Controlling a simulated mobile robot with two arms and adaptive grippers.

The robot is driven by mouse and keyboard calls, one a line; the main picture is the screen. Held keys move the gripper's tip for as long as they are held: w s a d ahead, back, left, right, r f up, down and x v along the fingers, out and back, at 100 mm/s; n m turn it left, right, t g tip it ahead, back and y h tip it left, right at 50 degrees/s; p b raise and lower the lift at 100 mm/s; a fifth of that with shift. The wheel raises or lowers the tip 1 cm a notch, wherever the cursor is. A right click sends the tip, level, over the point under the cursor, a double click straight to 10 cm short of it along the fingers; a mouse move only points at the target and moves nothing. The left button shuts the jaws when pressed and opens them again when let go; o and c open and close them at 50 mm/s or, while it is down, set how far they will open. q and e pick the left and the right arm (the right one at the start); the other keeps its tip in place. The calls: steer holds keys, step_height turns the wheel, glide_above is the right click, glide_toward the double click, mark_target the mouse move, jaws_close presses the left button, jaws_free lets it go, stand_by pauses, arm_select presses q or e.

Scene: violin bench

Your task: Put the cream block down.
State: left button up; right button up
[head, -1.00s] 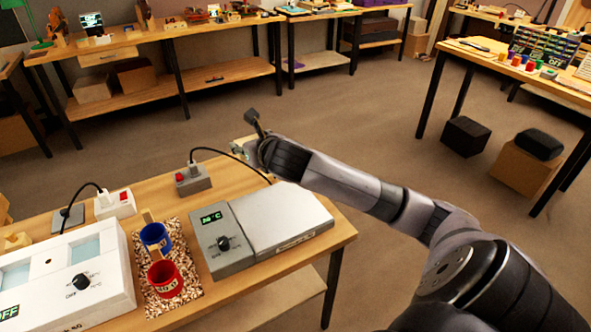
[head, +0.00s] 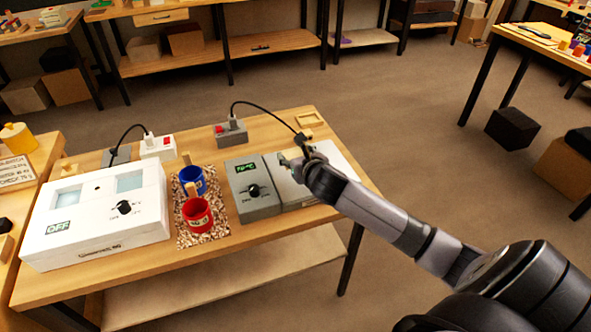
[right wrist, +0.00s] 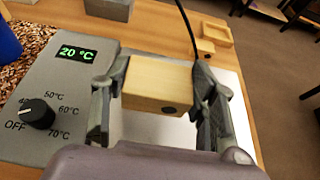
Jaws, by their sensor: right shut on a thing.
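The cream block (right wrist: 158,84) is a pale wooden box shape with a dark round spot on its near face. My right gripper (right wrist: 153,92) is shut on it, one finger at each side. In the head view, the right gripper (head: 298,156) is over the plate of the grey heater, and the block (head: 290,153) shows only as a small pale patch. In the right wrist view, the pale plate (right wrist: 165,128) lies below the block; I cannot tell whether they touch. My left gripper is not in view.
The grey heater (head: 252,204) reads 20 °C. Left of it, a red cup (head: 197,217) and blue cup (head: 191,178) stand on a speckled mat (head: 214,236). A white device (head: 95,220) is farther left. A small wooden frame (head: 309,120) and grey socket box (head: 231,132) are behind.

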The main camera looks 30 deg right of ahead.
steer(key=shift+f, duration=2.65)
steer(key=shift+f, duration=0.15)
steer(key=o, duration=1)
steer(key=shift+o, duration=0.2)
steer(key=shift+r, duration=0.2)
steer(key=v, duration=1.2)
